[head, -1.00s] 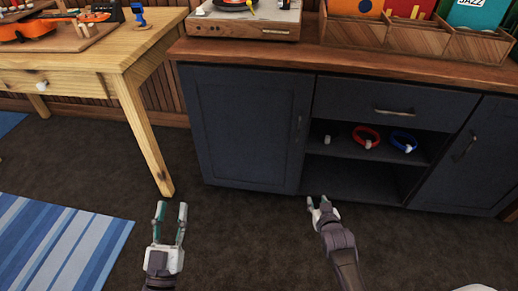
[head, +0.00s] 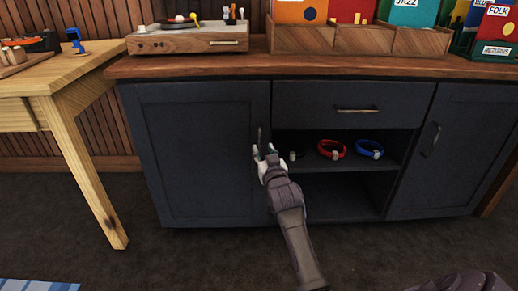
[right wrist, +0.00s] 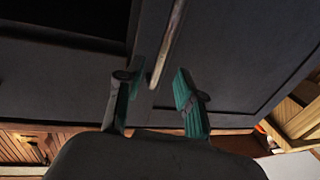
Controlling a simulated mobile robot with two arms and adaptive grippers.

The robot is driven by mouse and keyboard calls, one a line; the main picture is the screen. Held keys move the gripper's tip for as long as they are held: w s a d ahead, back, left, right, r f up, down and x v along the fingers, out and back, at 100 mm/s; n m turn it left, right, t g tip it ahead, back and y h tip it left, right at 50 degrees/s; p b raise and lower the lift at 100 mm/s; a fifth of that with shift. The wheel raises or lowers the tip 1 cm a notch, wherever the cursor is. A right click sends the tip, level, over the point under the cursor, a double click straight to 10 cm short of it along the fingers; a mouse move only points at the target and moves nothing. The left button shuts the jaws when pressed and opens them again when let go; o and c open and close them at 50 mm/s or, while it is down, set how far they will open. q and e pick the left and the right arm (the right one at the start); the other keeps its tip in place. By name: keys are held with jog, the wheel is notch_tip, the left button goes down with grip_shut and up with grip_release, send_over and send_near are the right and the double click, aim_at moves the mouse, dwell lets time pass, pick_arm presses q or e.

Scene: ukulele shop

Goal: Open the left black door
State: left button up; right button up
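The left black door (head: 203,150) is a dark panelled cabinet door and looks shut. Its upright metal handle (head: 260,138) is near its right edge. My right gripper (head: 265,150) is in front of the handle's lower part. In the right wrist view, the handle (right wrist: 168,45) comes down between the two teal fingertips of my right gripper (right wrist: 155,82). The fingers are apart, with space on both sides of the handle. My left gripper is not in view.
Right of the door are a drawer (head: 352,104) and an open shelf with a red band (head: 331,149) and a blue band (head: 370,149). Another dark door (head: 448,150) is at the right. A wooden table (head: 75,130) stands left. The floor in front of the door is clear.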

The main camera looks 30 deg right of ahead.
aim_at(260, 143)
jog(key=shift+b+x, duration=0.85)
jog(key=shift+x, duration=1.85)
grip_shut()
